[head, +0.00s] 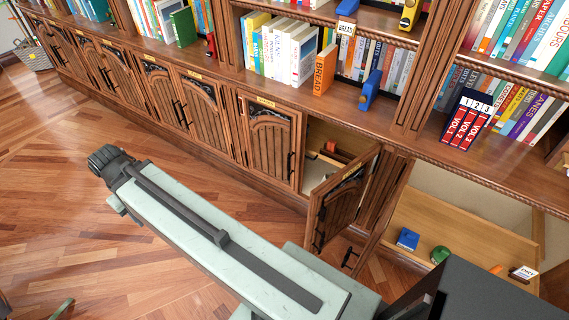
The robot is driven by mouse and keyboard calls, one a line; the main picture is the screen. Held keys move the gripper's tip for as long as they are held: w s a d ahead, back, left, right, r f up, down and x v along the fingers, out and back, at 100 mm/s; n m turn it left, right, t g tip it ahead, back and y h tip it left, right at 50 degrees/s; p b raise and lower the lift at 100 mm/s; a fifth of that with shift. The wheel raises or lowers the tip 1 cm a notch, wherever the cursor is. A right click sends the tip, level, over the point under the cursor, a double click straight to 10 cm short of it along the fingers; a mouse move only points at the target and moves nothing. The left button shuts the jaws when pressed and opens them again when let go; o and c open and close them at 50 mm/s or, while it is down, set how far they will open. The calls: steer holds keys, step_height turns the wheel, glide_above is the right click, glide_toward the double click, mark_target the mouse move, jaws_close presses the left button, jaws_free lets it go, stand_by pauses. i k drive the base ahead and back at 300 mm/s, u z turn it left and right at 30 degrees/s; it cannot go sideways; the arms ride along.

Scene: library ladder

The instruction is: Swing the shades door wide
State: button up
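A carved wooden cabinet door (342,200) with a dark handle and a small brass label stands partly open at the centre right. Its label is too small to read, so I cannot tell if it is the shades door. The opening beside it shows a shelf with a small red-brown item (331,147). My pale green arm link reaches from the bottom right toward the left, in front of the cabinets, and ends at a dark joint. I cannot make out any gripper fingers, and nothing shows my arm touching the open door.
The closed door (270,138) left of the opening has a brass label. An open drawer (465,236) at the lower right holds a blue item (407,239) and a green one (440,255). Bookshelves rise above the counter. The wooden floor (60,200) is clear at left.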

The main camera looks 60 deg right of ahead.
mark_target(275, 133)
steer(key=i, duration=0.85)
steer(key=z, duration=0.05)
